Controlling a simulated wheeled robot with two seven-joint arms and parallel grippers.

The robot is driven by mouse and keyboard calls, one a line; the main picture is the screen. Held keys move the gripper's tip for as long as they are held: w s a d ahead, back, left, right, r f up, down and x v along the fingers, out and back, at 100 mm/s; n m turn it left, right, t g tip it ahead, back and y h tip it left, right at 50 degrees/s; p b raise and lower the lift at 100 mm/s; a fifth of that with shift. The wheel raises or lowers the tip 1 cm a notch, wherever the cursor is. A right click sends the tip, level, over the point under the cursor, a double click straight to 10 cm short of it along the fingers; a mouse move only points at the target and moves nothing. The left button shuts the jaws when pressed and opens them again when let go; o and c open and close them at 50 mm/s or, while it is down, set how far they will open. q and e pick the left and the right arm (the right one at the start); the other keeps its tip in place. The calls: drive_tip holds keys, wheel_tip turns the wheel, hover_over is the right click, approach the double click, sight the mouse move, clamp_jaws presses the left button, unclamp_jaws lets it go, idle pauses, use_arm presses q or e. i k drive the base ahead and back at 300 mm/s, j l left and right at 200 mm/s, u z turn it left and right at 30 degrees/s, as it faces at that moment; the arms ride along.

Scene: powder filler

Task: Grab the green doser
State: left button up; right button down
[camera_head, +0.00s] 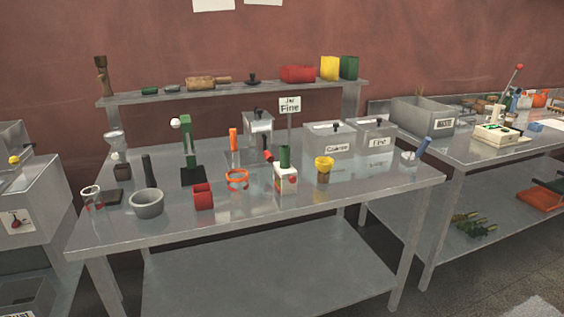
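Several green things show, and I cannot tell for certain which one is the doser. A tall green upright piece (190,142) with a white knob stands on a black base left of the middle of the metal table (300,217). A short green cylinder (285,155) appears at the top of a white box with red marks (286,179), right of centre. A dark green block (349,68) stands at the right end of the raised shelf. Neither of my grippers is in view.
A red cup (203,196), a grey bowl (146,203), an orange ring stand (237,180) and a yellow-topped container (324,170) stand near the front. Labelled metal bins (330,138) are behind. The table's right front is clear. A second table (480,150) stands right.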

sight(282, 168)
drive_tip(key=i+l+u, duration=0.1)
drive_tip(key=i+l, duration=0.15)
drive_tip(key=i+l+u, duration=0.1)
drive_tip(key=l, duration=0.4)
drive_tip(key=i+l+u, duration=0.1)
drive_tip(key=i+l, duration=0.2)
drive_tip(key=l, duration=0.15)
drive_tip(key=i+l, duration=0.2)
drive_tip(key=l, duration=0.2)
drive_tip(key=i+l+u, duration=0.15)
drive_tip(key=l, duration=0.25)
drive_tip(key=i+l+u, duration=0.1)
drive_tip(key=l, duration=0.35)
drive_tip(key=i+l+u, duration=0.1)
drive_tip(key=i+l, duration=0.15)
drive_tip(key=l, duration=0.25)
drive_tip(key=i+l+u, duration=0.1)
drive_tip(key=l, duration=0.35)
drive_tip(key=i, duration=0.05)
